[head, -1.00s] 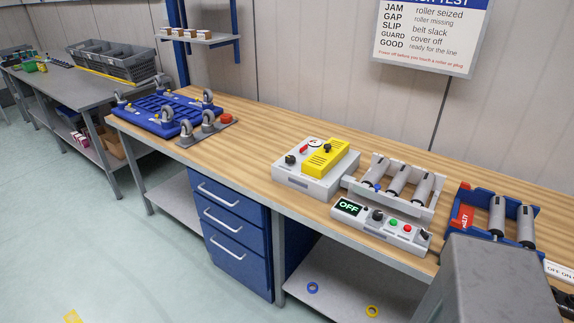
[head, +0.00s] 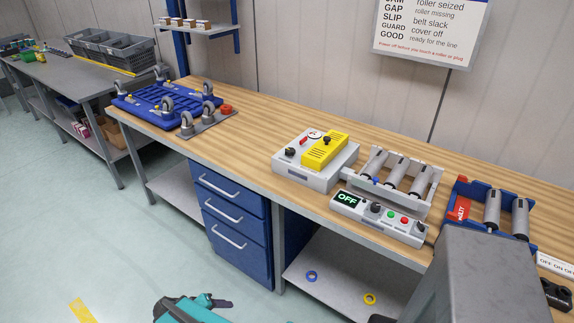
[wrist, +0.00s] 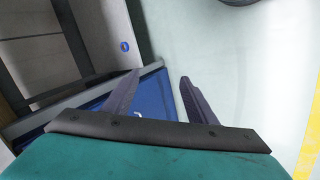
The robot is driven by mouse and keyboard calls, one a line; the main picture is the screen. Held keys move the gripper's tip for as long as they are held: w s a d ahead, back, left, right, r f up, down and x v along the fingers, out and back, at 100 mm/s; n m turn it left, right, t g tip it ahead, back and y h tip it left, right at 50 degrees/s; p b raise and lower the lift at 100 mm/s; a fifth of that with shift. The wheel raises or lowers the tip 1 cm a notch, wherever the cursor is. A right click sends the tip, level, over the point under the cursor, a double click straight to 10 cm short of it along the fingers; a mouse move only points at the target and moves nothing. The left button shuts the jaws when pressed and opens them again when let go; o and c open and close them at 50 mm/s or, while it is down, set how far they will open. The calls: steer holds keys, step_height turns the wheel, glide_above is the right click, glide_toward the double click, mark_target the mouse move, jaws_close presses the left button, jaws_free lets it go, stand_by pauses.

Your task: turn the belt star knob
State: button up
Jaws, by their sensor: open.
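A grey-white box (head: 312,172) with a yellow cover (head: 324,150) stands on the wooden bench. A black knob (head: 290,152) sits on its left side, near a red part. A control panel (head: 377,217) reading OFF has another black knob (head: 376,208) and coloured buttons. I cannot tell for sure which knob is the belt star knob. My gripper (wrist: 158,78) is open and empty, above the floor and pointing past the blue drawers in the wrist view. In the head view my teal gripper (head: 212,302) shows low at the bottom edge, well below and left of the box.
Rollers in a white frame (head: 401,172) stand behind the panel; a blue tray (head: 470,190) with rollers is to the right. A blue caster pallet (head: 165,104) lies at the left. Blue drawers (head: 232,222) sit under the bench edge. Floor at the left is free.

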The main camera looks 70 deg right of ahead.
steer(key=d+r+m+t+h+p, duration=0.1)
steer(key=d+r+m+h, duration=0.2)
steer(key=d+r, duration=0.6)
steer(key=d+r+m+h+p, duration=0.1)
steer(key=d+r+m+h, duration=0.2)
steer(key=d+r, duration=0.55)
steer(key=s+d+r+m+h+p, duration=0.1)
steer(key=s+d+r+m+h, duration=0.1)
steer(key=d+r, duration=0.7)
steer(key=s+d+r+m+t+h+p, duration=0.1)
steer(key=s+d+r+m+h, duration=0.2)
steer(key=d+r, duration=0.6)
steer(key=shift+s+d+h+p, duration=0.3)
steer(key=shift+s+d, duration=0.1)
steer(key=shift+d, duration=0.35)
steer(key=shift+d, duration=0.15)
steer(key=shift+s+d+f+b, duration=0.1)
steer(key=shift+d+f+b, duration=0.05)
steer(key=shift+d+b, duration=1.25)
steer(key=shift+b, duration=0.1)
steer(key=d+b, duration=0.1)
steer(key=b, duration=0.4)
steer(key=shift+d, duration=0.15)
steer(key=d+b, duration=0.1)
steer(key=b, duration=0.5)
steer(key=shift+s+b, duration=0.1)
steer(key=shift+b, duration=0.25)
